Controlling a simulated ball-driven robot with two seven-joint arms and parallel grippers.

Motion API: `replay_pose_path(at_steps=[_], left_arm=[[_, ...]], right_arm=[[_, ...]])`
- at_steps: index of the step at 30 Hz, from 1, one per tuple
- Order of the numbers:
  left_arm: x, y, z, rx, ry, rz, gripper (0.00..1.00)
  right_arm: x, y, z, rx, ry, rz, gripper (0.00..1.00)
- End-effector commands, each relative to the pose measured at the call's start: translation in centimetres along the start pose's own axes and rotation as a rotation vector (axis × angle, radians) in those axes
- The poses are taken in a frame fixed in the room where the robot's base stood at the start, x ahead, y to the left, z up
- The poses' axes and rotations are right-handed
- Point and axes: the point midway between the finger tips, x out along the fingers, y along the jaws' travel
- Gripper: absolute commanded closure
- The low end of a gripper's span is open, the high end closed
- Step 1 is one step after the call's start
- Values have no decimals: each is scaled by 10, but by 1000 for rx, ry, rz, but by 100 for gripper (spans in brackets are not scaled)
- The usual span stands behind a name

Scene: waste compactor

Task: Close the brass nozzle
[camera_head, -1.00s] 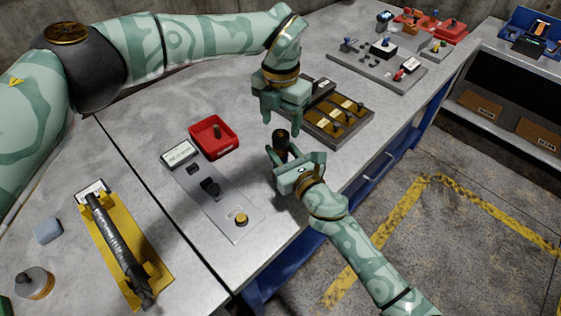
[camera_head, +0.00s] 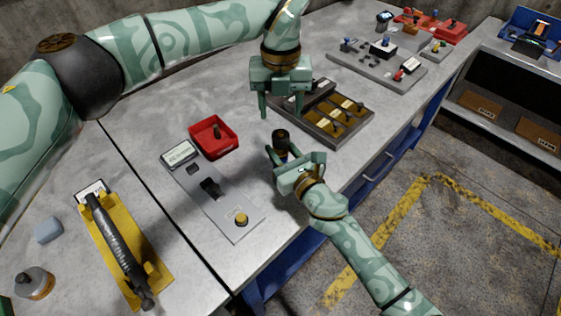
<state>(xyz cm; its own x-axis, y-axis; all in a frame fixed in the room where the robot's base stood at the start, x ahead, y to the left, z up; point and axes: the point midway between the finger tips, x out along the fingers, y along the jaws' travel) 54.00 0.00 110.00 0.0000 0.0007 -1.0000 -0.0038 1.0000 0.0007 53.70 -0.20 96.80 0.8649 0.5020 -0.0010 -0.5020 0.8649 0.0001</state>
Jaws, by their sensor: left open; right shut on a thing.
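My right gripper (camera_head: 282,165) is shut on a dark, upright cylindrical piece (camera_head: 281,137) with a black, ring-like top. I cannot make out for sure which part is the brass nozzle. My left gripper (camera_head: 283,105) is open and empty, pointing down just above and behind the dark piece, apart from it. Its two fingers are spread to either side of the piece's top in the picture.
A tray with brass-coloured pieces (camera_head: 310,122) lies right of the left gripper. A red bin (camera_head: 232,143) and a grey panel with a yellow button (camera_head: 226,232) are to the left. A yellow holder (camera_head: 157,283) with a dark tool lies further left.

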Motion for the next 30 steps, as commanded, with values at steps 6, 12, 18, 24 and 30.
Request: replay_pose_path(at_steps=[6,12,18,24,30], left_arm=[[10,0,0,2,2,0,46],[41,-1,-1,4,3,-1,46],[68,-1,0,4,1,-1,46],[80,0,0,3,0,-1,46],[80,0,0,4,0,-1,46]], right_arm=[[0,0,-1,0,2,0,100],[0,0,-1,0,2,0,100],[0,0,-1,0,2,0,100],[0,0,-1,0,2,0,100],[0,0,-1,0,2,0,100]])
